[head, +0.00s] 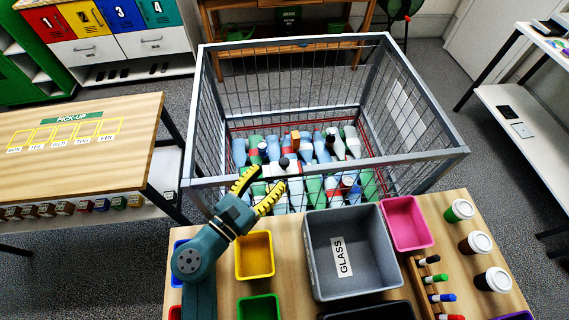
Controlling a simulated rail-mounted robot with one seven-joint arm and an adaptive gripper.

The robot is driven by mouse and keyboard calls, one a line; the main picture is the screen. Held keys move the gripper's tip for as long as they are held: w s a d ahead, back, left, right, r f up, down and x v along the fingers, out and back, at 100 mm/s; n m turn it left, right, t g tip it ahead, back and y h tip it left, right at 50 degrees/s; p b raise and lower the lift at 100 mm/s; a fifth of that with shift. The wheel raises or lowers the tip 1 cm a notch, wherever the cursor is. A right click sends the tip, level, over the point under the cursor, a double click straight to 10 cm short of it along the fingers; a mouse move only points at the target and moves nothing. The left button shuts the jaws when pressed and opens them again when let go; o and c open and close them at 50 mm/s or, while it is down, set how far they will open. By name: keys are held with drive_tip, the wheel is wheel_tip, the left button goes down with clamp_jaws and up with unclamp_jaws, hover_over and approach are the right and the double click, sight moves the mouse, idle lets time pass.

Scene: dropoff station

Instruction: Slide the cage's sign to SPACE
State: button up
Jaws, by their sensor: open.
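The cage (330,162) is a large grey wire-mesh bin with a thick metal rim, in the middle of the head view. It holds many bottles (300,150), blue, white and green, low inside. A pale panel (401,106) shows on the cage's right wall; it may be a sign, but I can read no words on it. No sign reading SPACE can be made out. My gripper (268,179), with yellow-and-black fingers, is open and empty. It is in front of the cage's near wall, left of centre in the picture, and far from the pale panel.
A wooden table in front (452,199) carries a grey GLASS bin (341,297), a pink bin (407,222), a yellow bin (255,255), a green bin (259,308), cups (480,242) and markers. A PICK-UP table (75,165) stands left. Dark floor is clear right of the cage.

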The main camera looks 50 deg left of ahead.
sight(285, 161)
drive_tip(key=w, duration=0.4)
drive_tip(key=w+a+b, duration=0.1)
drive_tip(key=w, duration=0.1)
drive_tip(key=shift+w, duration=0.1)
drive_tip(key=shift+c, duration=0.3)
clamp_jaws()
